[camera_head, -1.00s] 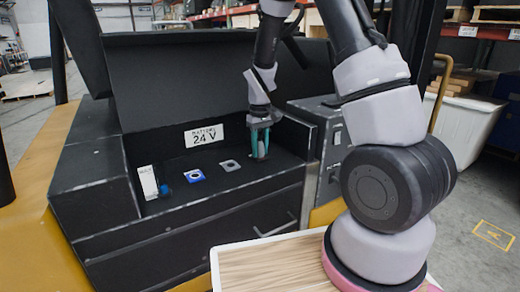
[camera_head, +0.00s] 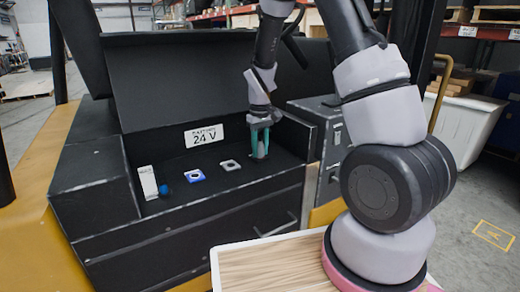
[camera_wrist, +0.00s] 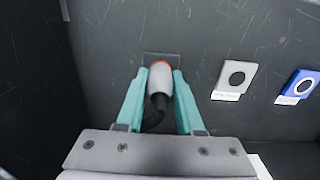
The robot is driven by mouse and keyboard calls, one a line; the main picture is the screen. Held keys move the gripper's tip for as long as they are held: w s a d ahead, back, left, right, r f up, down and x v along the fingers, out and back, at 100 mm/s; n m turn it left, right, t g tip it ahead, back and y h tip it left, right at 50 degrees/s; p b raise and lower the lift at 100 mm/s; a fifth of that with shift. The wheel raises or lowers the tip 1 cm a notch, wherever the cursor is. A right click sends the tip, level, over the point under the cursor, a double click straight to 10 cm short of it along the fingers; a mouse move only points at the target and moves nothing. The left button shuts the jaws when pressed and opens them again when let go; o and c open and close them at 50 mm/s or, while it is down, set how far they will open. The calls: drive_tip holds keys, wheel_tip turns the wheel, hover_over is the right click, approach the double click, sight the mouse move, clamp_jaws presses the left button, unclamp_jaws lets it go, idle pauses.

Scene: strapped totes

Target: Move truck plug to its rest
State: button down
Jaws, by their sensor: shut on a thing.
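The truck plug (camera_wrist: 160,82) is a light grey cylinder with a red ring at its far end and a dark cable at its near end. In the wrist view my gripper (camera_wrist: 161,86) has its two green fingers on either side of the plug, shut on it. The plug's red end is at a dark square plate (camera_wrist: 174,56); I cannot tell whether it is inserted. In the head view my gripper (camera_head: 260,143) points down at the right of the battery compartment, with the plug (camera_head: 261,150) partly hidden between the fingers.
A grey plate with a round hole (camera_head: 230,165) and a blue one (camera_head: 195,176) lie to the left on the compartment floor. A white box (camera_head: 148,183) stands further left, beside a small blue knob (camera_head: 164,190). The raised lid and side walls bound the space.

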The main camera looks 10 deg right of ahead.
drive_tip(key=shift+r, duration=3.05)
drive_tip(key=shift+r, duration=3)
drive_tip(key=s+a+f, duration=0.3)
drive_tip(key=a+f, duration=0.2)
drive_tip(key=a, duration=0.5)
drive_tip(key=shift+s+a, duration=0.2)
drive_tip(key=shift+a, duration=0.05)
drive_tip(key=shift+f, duration=0.1)
